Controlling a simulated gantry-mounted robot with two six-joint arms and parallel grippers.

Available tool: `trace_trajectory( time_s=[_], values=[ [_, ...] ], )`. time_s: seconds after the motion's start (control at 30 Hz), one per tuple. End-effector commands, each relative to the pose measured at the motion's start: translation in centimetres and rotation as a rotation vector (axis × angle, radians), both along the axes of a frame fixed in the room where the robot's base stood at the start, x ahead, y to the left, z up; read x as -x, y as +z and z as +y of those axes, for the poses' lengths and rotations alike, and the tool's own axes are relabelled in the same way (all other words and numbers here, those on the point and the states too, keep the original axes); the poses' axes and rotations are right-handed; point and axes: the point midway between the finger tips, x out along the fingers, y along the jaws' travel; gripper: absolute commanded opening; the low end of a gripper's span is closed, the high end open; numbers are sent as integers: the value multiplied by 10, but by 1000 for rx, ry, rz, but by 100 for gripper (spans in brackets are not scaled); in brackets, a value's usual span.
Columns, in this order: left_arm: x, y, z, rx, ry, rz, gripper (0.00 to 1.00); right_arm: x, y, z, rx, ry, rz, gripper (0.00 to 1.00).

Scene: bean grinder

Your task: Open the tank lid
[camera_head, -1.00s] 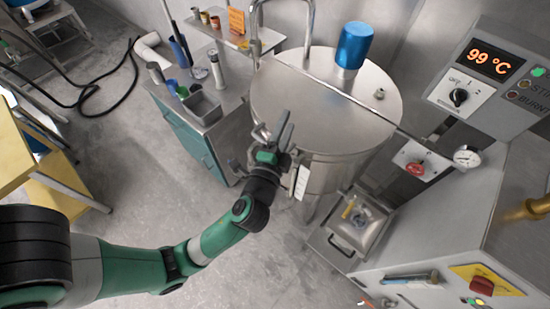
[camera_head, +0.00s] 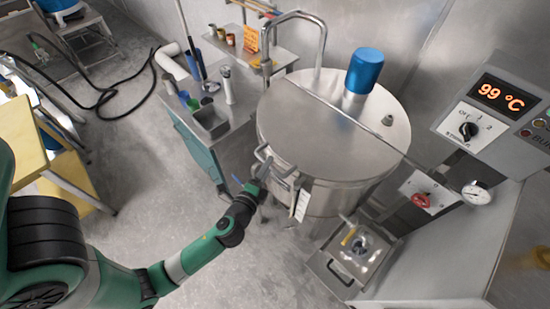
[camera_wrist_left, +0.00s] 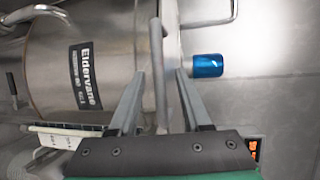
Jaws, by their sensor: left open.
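The steel tank (camera_head: 330,195) stands in the middle of the head view with its round lid (camera_head: 335,125) shut flat on top. My left gripper (camera_head: 268,168) is at the tank's front left, by the lid's rim. In the wrist view the left gripper (camera_wrist_left: 159,74) is open. A straight grey bar (camera_wrist_left: 157,60), seemingly the lid's handle, runs between its two fingers. I cannot tell whether either finger touches it. The tank wall with a dark label (camera_wrist_left: 84,75) shows to the left. My right gripper is not in view.
A blue cylinder (camera_head: 364,70) stands on the tank's back part, and a bent pipe (camera_head: 300,15) rises behind. A bench with cups and a sink (camera_head: 212,120) is left of the tank. The control panel (camera_head: 490,115) is at right. Open floor lies front left.

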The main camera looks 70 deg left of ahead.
Motion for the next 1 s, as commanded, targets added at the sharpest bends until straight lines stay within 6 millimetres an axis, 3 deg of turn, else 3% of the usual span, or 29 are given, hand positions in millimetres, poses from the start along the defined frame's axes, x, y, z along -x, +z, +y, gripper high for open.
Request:
trace_trajectory(
  time_s=[0.4,0.43,0.7,1.0],
  values=[
    [-5,-3,9,1,-3,0,48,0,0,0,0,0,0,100],
    [-5,-3,9,1,-3,0,47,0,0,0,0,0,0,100],
    [-5,-3,8,0,-2,0,0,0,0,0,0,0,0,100],
    [-5,-3,8,0,-2,0,0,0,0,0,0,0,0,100]
  ],
)
